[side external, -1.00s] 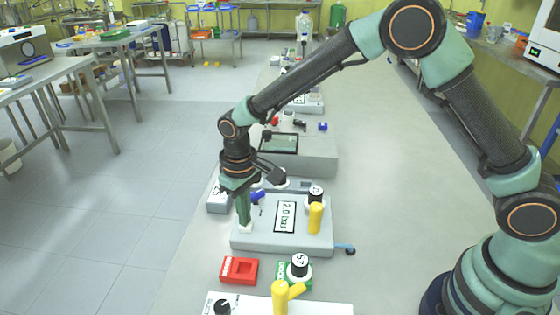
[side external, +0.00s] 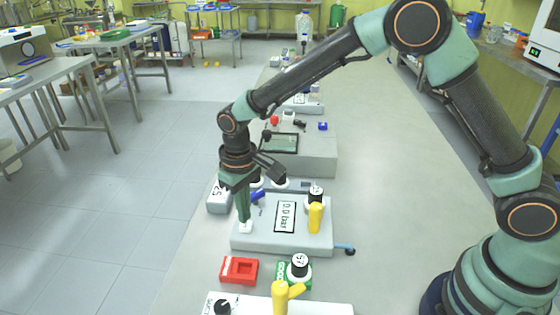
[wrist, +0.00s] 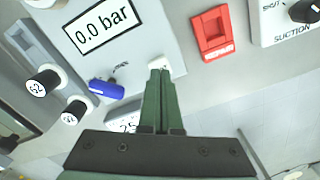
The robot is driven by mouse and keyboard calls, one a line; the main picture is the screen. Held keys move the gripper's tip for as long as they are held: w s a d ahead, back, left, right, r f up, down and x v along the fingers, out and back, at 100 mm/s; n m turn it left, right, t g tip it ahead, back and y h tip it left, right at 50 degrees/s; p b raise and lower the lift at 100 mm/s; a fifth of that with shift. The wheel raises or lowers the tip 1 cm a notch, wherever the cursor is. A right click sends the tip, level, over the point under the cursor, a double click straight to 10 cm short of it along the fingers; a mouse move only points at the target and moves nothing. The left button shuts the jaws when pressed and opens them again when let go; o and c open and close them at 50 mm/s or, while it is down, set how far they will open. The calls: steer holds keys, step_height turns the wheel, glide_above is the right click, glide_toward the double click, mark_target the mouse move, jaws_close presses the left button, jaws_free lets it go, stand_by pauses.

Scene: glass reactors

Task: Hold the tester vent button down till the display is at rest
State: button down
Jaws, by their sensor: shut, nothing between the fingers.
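The tester (side external: 305,240) is a light grey box on the bench in the side view. Its display (side external: 285,217) reads 0.0 bar, and the same display (wrist: 103,24) reads 0.0 bar in the wrist view. My gripper (side external: 244,221) points down at the tester's left end, shut and empty. Its fingertips (wrist: 160,74) are at the white vent button (side external: 246,228), which they partly cover. They appear to touch it; how far it is pressed cannot be told. A bit of the button (wrist: 178,67) shows beside the tips in the wrist view.
A yellow handle (side external: 315,218) and a blue lever (side external: 257,195) stand on the tester near my gripper. A red block (side external: 239,270) and a capped vial (side external: 300,263) in a green holder are in front. Open bench lies to the right.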

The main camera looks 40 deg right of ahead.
mark_target(246, 224)
steer(key=shift+r, duration=2.65)
steer(key=s+d+r+m+t, duration=0.1)
steer(key=s+d+r+t, duration=0.3)
steer(key=d+r, duration=0.65)
steer(key=s+d+r+m+t, duration=0.1)
steer(key=s+d+r+m, duration=0.1)
steer(key=s+d, duration=0.6)
steer(key=shift+s+d+r+t, duration=0.3)
steer(key=shift+s+r, duration=0.15)
steer(key=shift+s, duration=0.75)
